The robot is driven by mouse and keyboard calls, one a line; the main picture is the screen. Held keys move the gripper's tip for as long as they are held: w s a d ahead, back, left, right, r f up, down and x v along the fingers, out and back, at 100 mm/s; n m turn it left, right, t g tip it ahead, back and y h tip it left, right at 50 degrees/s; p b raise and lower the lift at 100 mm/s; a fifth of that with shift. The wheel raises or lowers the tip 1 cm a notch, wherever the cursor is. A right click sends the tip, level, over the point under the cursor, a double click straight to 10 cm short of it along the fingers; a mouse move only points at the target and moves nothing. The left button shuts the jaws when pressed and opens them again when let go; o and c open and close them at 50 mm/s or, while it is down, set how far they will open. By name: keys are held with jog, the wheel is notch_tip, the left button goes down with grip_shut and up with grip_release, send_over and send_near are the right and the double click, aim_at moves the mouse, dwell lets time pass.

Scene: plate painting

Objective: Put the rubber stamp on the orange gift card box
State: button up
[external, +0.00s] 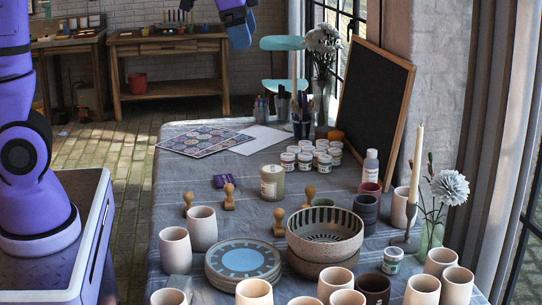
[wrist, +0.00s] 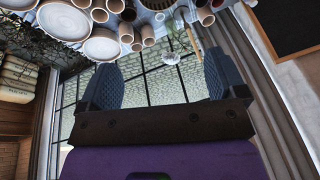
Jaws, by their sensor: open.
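Several wooden-handled rubber stamps stand on the cloth-covered table in the external view: one at the left (external: 187,203), one beside it (external: 229,197), one by the bowls (external: 279,222) and one behind them (external: 308,196). I cannot tell which one is meant. A small purple box (external: 224,181) lies behind them. I cannot make out an orange gift card box for certain; a small orange object (external: 336,135) shows behind the paint jars. My gripper (external: 240,38) hangs high at the top, away from the stamps. In the wrist view, its fingers (wrist: 158,82) are wide apart and empty.
Stacked bowls (external: 325,228), plates (external: 243,262) and several cups (external: 202,228) crowd the table's front. Paint jars (external: 306,160), a chalkboard (external: 374,115) and a candle holder (external: 409,225) stand farther back or right. Patterned sheets (external: 205,139) lie at the back left.

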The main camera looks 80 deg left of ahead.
jog(key=s+d+n+t, duration=0.1)
jog(key=s+d, duration=0.3)
jog(key=s, duration=0.8)
jog(key=s+d+f+n+t+h, duration=0.1)
jog(key=s+d, duration=0.4)
jog(key=s, duration=0.8)
jog(key=shift+s+n, duration=0.2)
jog(key=shift+n, duration=0.2)
jog(key=c, duration=0.5)
jog(key=shift+w, duration=0.1)
